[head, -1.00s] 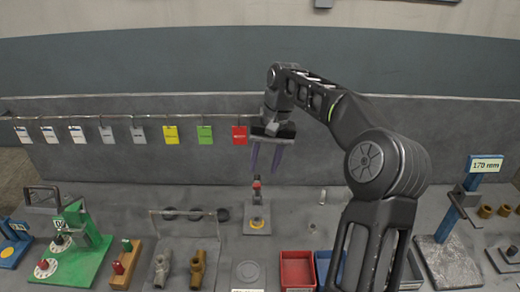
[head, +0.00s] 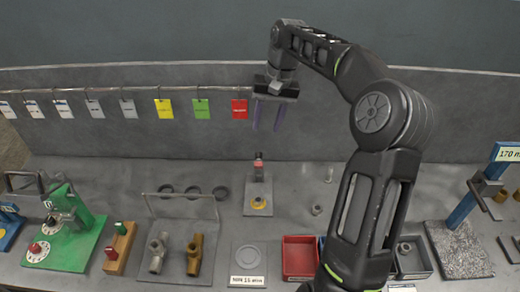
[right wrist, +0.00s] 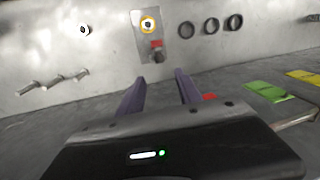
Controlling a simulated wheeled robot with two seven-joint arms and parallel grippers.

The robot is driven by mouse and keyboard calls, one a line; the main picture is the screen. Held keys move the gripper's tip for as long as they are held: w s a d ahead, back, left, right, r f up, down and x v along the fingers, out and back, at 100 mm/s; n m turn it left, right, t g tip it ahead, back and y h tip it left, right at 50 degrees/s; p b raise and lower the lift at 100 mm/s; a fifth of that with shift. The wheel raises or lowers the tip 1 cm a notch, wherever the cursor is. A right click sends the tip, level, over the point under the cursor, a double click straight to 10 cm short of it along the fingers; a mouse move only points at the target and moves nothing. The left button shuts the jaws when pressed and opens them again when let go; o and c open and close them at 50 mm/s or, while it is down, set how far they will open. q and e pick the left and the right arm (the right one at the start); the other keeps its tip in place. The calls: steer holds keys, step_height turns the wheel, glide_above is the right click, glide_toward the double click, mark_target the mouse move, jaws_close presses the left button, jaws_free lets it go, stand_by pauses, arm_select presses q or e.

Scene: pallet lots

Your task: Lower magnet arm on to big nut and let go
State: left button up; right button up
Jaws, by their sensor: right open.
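The magnet arm (head: 259,168), a short dark piece with a red part, stands at the back of a small grey plate (head: 250,211). In front of it on the plate is a yellow ring with what looks like the big nut (head: 259,203) in it. The right wrist view shows the nut (right wrist: 149,25) and the red part (right wrist: 156,45). Whether the magnet arm touches the nut is too small to tell. My right gripper (head: 266,130) is open and empty, above and apart from the magnet arm. My left gripper is out of view.
A rail with hanging coloured tags (head: 201,108) runs along the back left. A rack with black rings (head: 193,191) and pipe fittings stands left. A red bin (head: 300,258) is at front right. A loose nut (head: 316,209) lies right of the plate.

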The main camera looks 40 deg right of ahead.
mark_target(259, 166)
steer(key=f, duration=0.3)
steer(key=a+f, duration=0.1)
steer(key=f, duration=0.3)
steer(key=w+f+p, duration=0.1)
steer(key=f, duration=0.2)
steer(key=shift+a+f, duration=0.2)
steer(key=shift+a, duration=0.1)
steer(key=shift+c, duration=0.3)
jaws_close()
steer(key=shift+w, duration=0.1)
stand_by(0.5)
